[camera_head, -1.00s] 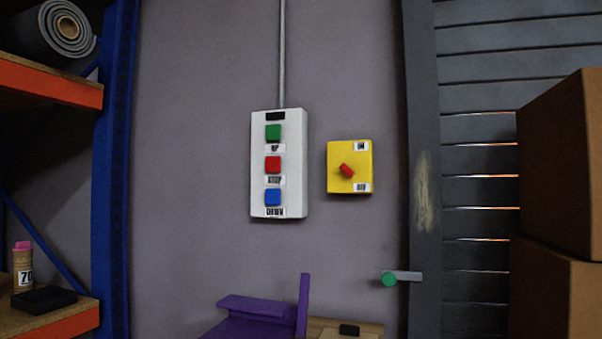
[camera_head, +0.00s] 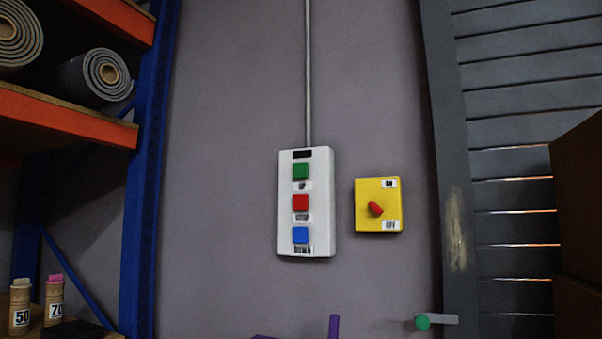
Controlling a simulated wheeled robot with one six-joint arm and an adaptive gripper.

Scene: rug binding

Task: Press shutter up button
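The control box (camera_head: 327,207) is white and mounted on the wall near the middle of the head view. Its green UP button (camera_head: 300,171) is at the top, above a red STOP button (camera_head: 301,202) and a blue DOWN button (camera_head: 301,235). The grey slatted shutter (camera_head: 515,110) stands at the right, with thin bright gaps between some lower slats. My gripper is not in view.
A yellow switch box (camera_head: 392,207) with a red knob hangs right of the control box. A shelf (camera_head: 75,119) with rolled rugs (camera_head: 92,76) and thread cones (camera_head: 54,299) is at the left. Brown boxes (camera_head: 580,225) stand before the shutter. A green-tipped lever (camera_head: 424,321) sticks out low at right.

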